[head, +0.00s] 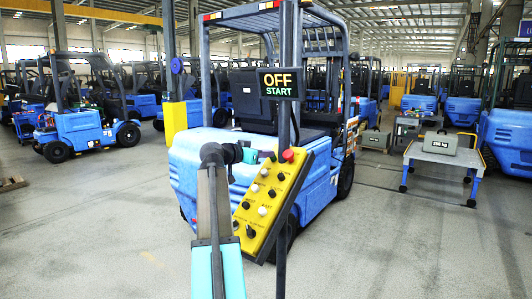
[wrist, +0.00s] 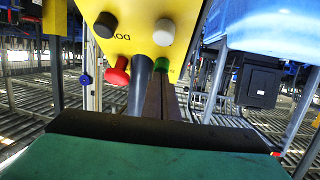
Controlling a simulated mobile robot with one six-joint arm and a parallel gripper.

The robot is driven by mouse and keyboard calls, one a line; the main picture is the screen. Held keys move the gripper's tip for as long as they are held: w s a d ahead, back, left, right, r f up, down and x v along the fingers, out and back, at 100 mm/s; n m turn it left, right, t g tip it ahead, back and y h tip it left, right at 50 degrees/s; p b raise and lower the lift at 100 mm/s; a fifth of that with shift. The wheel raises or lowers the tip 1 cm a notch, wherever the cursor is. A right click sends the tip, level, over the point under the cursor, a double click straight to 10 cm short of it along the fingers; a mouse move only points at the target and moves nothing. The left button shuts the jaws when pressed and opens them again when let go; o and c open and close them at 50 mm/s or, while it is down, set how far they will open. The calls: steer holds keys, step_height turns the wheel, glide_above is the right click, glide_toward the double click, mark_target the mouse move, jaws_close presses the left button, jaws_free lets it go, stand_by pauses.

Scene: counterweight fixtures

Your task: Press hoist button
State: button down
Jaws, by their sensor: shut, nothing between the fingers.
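A yellow control panel (head: 258,218) with several black and white buttons is fixed slantwise to a dark post. A red button (head: 288,155) is at its top; it also shows in the wrist view (wrist: 119,71). A green button (wrist: 161,65) is beside it. A white button (wrist: 164,32) and a black button (wrist: 105,25) are nearby, with partly readable inverted lettering. I cannot tell which button is the hoist one. My gripper (head: 268,156) is shut and empty at the panel's top end. In the wrist view its fingertips overlap the green button's lower edge; contact is unclear.
A display (head: 279,83) above the panel reads "OFF START". A blue forklift (head: 220,165) stands close behind. A grey weight (head: 439,142) sits on a wheeled table (head: 418,155) at right. The floor at left front is clear.

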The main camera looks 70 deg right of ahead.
steer(key=shift+f, duration=0.1)
steer(key=shift+s+d+f+b, duration=0.1)
steer(key=shift+d+f+b, duration=0.5)
steer(key=shift+b, duration=0.6)
steer(key=shift+a, duration=0.15)
steer(key=shift+f, duration=0.1)
steer(key=shift+a+r, duration=0.15)
steer(key=shift+r, duration=0.15)
steer(key=r, duration=0.1)
steer(key=w+a+r, duration=0.1)
steer(key=shift+a+r+p, duration=0.3)
steer(key=shift+r, duration=0.1)
steer(key=b+v, duration=0.2)
steer(key=v, duration=0.8)
steer(key=shift+r, duration=0.2)
steer(key=shift+a+f, duration=0.1)
